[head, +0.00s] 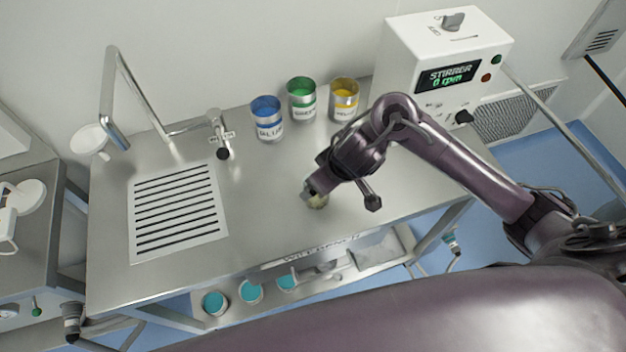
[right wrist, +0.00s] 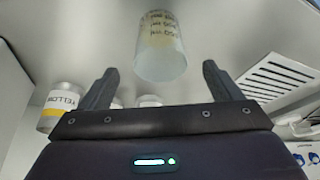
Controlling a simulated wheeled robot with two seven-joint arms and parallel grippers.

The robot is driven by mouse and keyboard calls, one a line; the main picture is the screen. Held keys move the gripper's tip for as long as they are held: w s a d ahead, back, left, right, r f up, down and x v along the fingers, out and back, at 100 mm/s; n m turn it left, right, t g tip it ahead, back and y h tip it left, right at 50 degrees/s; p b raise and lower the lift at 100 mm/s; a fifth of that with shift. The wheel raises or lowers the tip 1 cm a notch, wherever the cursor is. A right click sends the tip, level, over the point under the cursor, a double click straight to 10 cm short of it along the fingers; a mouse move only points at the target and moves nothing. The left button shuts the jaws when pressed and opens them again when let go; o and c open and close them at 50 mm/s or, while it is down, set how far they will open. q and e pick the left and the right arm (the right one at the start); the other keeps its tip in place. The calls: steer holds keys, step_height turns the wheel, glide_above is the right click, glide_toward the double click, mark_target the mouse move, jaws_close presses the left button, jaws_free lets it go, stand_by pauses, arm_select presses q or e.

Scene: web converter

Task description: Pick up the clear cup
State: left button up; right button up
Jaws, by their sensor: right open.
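The clear cup (right wrist: 160,50) is a translucent, slightly tapered cup with dark printed markings, standing on the metal bench. In the head view only part of the cup (head: 318,202) shows, just below my right gripper (head: 312,190), which hides the rest. In the right wrist view my right gripper (right wrist: 160,82) is open, with one finger on each side of the cup's line. The cup appears just beyond the fingertips, with nothing held between them. My left gripper is not in view.
Blue (head: 267,118), green (head: 302,98) and yellow (head: 343,98) paint cans stand behind the gripper. A stirrer machine (head: 440,75) is at the back right. A slotted drain plate (head: 178,212) and a tap (head: 220,135) are to the left. The bench front is clear.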

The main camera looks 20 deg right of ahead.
steer(key=f, duration=0.1)
steer(key=f+b, duration=0.1)
steer(key=shift+a+f, duration=0.25)
steer(key=shift+f, duration=0.05)
steer(key=x, duration=0.2)
steer(key=w+b+x, duration=0.1)
steer(key=x, duration=0.1)
steer(key=shift+s+r, duration=0.1)
steer(key=shift+r, duration=0.1)
steer(key=shift+f+b, duration=0.3)
steer(key=c, duration=0.9)
steer(key=shift+c, duration=0.9)
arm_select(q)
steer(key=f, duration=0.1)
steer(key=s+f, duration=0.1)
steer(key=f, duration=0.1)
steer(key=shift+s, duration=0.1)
arm_select(e)
steer(key=shift+r, duration=0.1)
